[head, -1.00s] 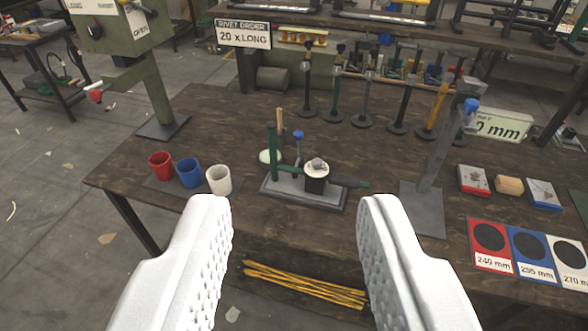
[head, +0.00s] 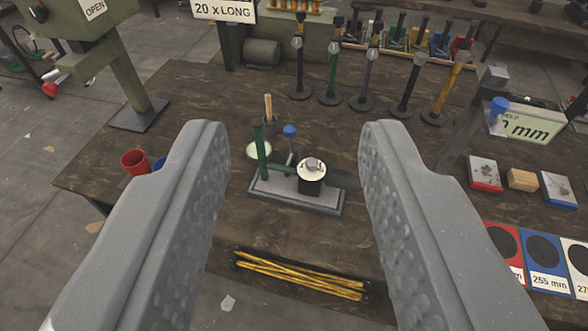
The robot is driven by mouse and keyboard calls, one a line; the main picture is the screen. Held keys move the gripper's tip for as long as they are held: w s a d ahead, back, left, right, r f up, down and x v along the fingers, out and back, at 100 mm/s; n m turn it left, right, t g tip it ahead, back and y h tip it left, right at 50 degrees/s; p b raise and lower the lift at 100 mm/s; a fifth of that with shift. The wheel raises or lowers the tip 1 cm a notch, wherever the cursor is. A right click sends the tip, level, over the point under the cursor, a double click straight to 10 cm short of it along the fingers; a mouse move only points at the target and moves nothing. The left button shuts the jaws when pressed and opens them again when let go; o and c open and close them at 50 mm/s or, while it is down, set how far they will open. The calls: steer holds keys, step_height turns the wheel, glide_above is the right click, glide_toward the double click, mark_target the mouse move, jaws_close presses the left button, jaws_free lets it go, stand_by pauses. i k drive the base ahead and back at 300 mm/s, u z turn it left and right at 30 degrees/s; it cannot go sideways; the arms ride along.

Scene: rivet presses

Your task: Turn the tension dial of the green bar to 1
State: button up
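A small fixture with a grey base (head: 265,188) stands on the brown bench. It has a green upright post (head: 261,155) and a green arm reaching to a black cylinder. On the cylinder sits a white dial disc (head: 312,176) with a grey knob (head: 312,163); its markings are too small to read. A separate green bar (head: 332,75) stands in the row behind, with a round grey disc near its top. I cannot tell which green part carries the tension dial. My gripper (head: 292,130) is open and empty, its fingers left and right of the fixture in the picture.
A blue-topped lever (head: 290,132) and a wooden handle (head: 268,106) rise beside the fixture. Yellow rods (head: 300,275) lie in front. A grey post (head: 462,130) stands right, a green press (head: 130,75) left. A red cup (head: 135,162) is partly hidden by the left finger.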

mark_target(311, 163)
steer(key=k, duration=0.55)
steer(key=z, duration=0.35)
steer(key=i, duration=1.5)
steer(key=u, duration=0.45)
